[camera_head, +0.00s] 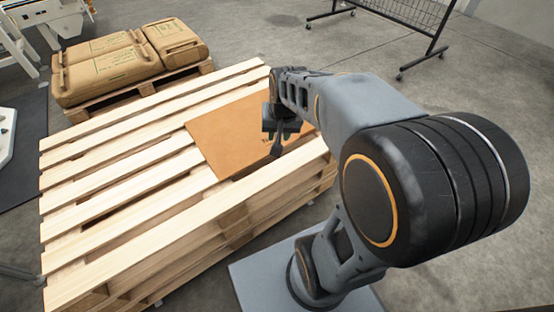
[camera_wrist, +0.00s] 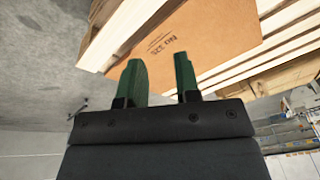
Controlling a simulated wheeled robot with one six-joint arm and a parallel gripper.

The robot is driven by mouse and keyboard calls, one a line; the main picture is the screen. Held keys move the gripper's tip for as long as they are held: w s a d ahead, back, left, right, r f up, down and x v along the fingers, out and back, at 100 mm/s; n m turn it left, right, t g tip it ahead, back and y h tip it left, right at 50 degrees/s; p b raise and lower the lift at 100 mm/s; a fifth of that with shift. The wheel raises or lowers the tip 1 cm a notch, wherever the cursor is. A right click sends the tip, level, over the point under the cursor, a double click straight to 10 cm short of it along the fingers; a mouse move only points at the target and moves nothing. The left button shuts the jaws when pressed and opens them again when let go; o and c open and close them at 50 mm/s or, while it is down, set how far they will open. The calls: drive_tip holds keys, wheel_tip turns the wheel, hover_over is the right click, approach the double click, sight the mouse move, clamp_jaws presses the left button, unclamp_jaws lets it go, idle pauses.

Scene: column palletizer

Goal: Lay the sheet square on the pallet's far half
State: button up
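The sheet (camera_head: 228,135) is a flat tan-brown rectangle lying on the right part of the slatted wooden pallet (camera_head: 118,203). Its visible edges run roughly along and across the slats; its right part is hidden behind my arm. In the wrist view the sheet (camera_wrist: 215,32) shows printed lettering, with bare pallet slats (camera_wrist: 118,40) beside it. My gripper (camera_head: 277,146) is over the sheet's right side. In the wrist view my gripper's two green fingers (camera_wrist: 160,66) stand apart with nothing gripped between them. I cannot tell whether the fingertips touch the sheet.
Brown sacks (camera_head: 108,66) lie on another low pallet at the back left. A black wire rack on casters (camera_head: 405,15) stands at the back right. A dark mat (camera_head: 25,150) lies at the left. Grey floor (camera_head: 460,85) is open at the right.

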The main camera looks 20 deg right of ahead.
drive_tip(key=s+a+n, duration=0.4)
drive_tip(key=s, duration=0.4)
drive_tip(key=shift+s+a+f, duration=0.25)
drive_tip(key=shift+a+f, duration=0.05)
drive_tip(key=shift+a, duration=0.05)
wheel_tip(320, 180, up, 31)
drive_tip(key=t+p, duration=0.1)
drive_tip(key=p, duration=2.8)
drive_tip(key=shift+a, duration=0.15)
drive_tip(key=shift+s+f+n, duration=0.1)
drive_tip(key=shift+s+n, duration=0.05)
drive_tip(key=shift+n, duration=0.15)
